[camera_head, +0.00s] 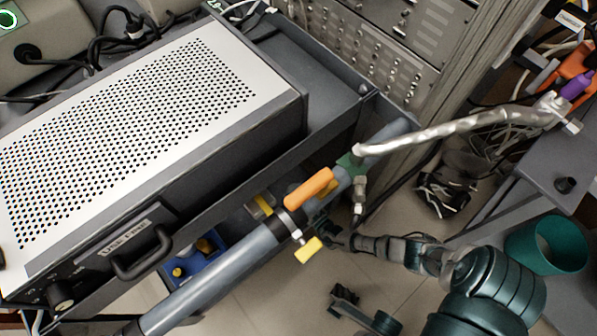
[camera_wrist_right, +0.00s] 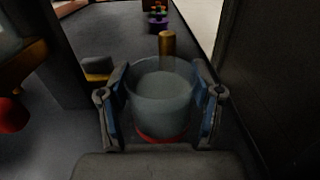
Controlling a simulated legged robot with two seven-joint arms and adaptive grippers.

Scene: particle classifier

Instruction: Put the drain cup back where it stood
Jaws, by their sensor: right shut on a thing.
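The drain cup (camera_wrist_right: 162,95) is a clear, round cup with a reddish base. In the right wrist view it stands between the two blue-padded fingers of my right gripper (camera_wrist_right: 163,108), which is shut on it. A brass post (camera_wrist_right: 167,44) shows just behind the cup's far rim. In the head view my right gripper (camera_head: 338,238) reaches in from the lower right, under the grey pipe (camera_head: 235,265) near its orange handle (camera_head: 309,188) and yellow handle (camera_head: 308,250). The cup cannot be made out there, and its fingertips are partly hidden. My left gripper is not in view.
A large instrument with a perforated top (camera_head: 130,130) fills the left. A blue tray (camera_head: 200,262) with yellow parts lies below it. A silver foil-wrapped hose (camera_head: 455,130) crosses at upper right. A teal open cylinder (camera_head: 560,243) stands at right. A dark wall is close at right in the wrist view.

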